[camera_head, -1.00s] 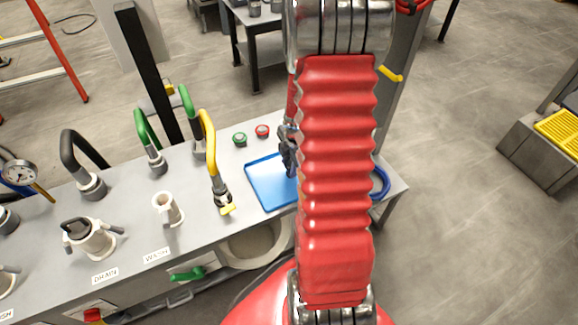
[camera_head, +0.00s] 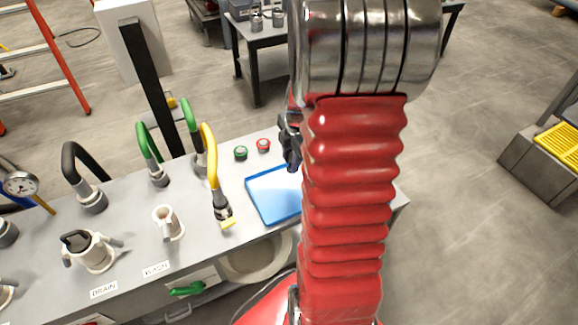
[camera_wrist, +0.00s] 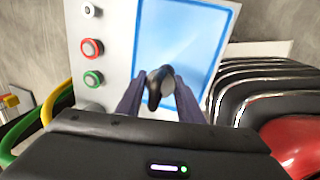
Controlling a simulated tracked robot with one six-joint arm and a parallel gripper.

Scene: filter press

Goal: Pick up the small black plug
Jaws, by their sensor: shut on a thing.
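In the wrist view, a small black plug (camera_wrist: 155,92) with a greyish round end sits between the two fingers of my gripper (camera_wrist: 158,95). The fingers are shut on it. The blue tray (camera_wrist: 205,25) lies behind and below the plug, and the plug looks held clear of it. In the head view, my gripper (camera_head: 291,150) shows as a dark shape over the far edge of the blue tray (camera_head: 262,208). My red arm hides the tray's right side, and the plug cannot be made out there.
A green button (camera_head: 240,153) and a red button (camera_head: 263,145) stand beyond the tray. A yellow hose (camera_head: 209,150) and green hoses (camera_head: 150,145) rise to its left. A white fitting (camera_head: 168,222) and a black-handled coupling (camera_head: 90,248) stand farther left on the grey bench.

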